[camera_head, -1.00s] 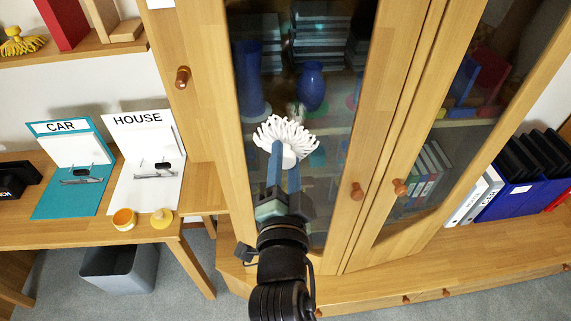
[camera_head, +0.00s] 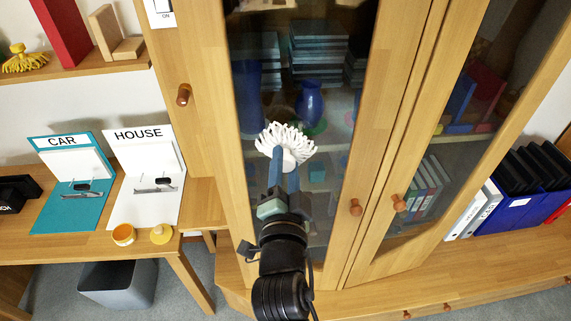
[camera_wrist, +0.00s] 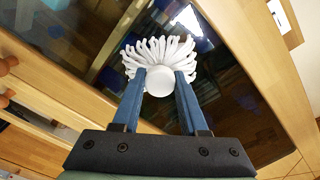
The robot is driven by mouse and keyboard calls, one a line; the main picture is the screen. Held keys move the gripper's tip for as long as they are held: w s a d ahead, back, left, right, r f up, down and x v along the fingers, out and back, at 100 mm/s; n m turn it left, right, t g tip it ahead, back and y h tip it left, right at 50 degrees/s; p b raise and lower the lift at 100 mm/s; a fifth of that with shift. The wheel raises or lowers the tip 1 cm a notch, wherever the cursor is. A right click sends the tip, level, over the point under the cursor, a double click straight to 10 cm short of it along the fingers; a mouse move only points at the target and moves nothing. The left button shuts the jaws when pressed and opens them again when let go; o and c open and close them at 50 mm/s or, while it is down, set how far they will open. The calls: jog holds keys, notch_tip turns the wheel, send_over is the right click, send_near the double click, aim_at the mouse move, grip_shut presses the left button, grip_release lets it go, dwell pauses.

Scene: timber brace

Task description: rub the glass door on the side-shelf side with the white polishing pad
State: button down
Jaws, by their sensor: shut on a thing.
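The white polishing pad (camera_head: 286,143) has a fringe of soft strands and a round knob. My gripper (camera_head: 285,172) is shut on its knob, with a blue finger on each side; the wrist view shows the pad (camera_wrist: 160,56) held between the fingertips (camera_wrist: 159,84). The glass door (camera_head: 345,60) on the side-shelf side is closed, wood-framed, with a round knob (camera_head: 355,207). The pad is in front of its lower middle glass, strands toward the pane. I cannot tell whether they touch it.
Behind the glass stand a blue vase (camera_head: 309,102) and stacked boxes. A second glass door (camera_head: 440,150) is at right, with blue binders (camera_head: 515,205) beyond it. At left, a side table (camera_head: 80,232) holds CAR (camera_head: 68,185) and HOUSE (camera_head: 146,180) boards, above a grey bin (camera_head: 118,287).

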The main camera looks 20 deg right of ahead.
aim_at(307, 152)
jog(key=shift+b+x, duration=0.3)
jog(key=shift+x, duration=0.75)
jog(key=shift+r, duration=0.1)
jog(key=d+p, duration=0.1)
jog(key=s+d+p, duration=0.1)
jog(key=p, duration=0.1)
jog(key=shift+s+d+r, duration=0.1)
jog(key=shift+s+d, duration=0.05)
jog(key=shift+d, duration=0.1)
jog(key=shift+s+d+p, duration=0.25)
jog(key=shift+d+p, duration=0.15)
jog(key=shift+p, duration=0.2)
jog(key=shift+d, duration=0.1)
jog(key=shift+w+f+b, duration=0.1)
jog(key=shift+f+b, duration=0.15)
jog(key=shift+b, duration=0.1)
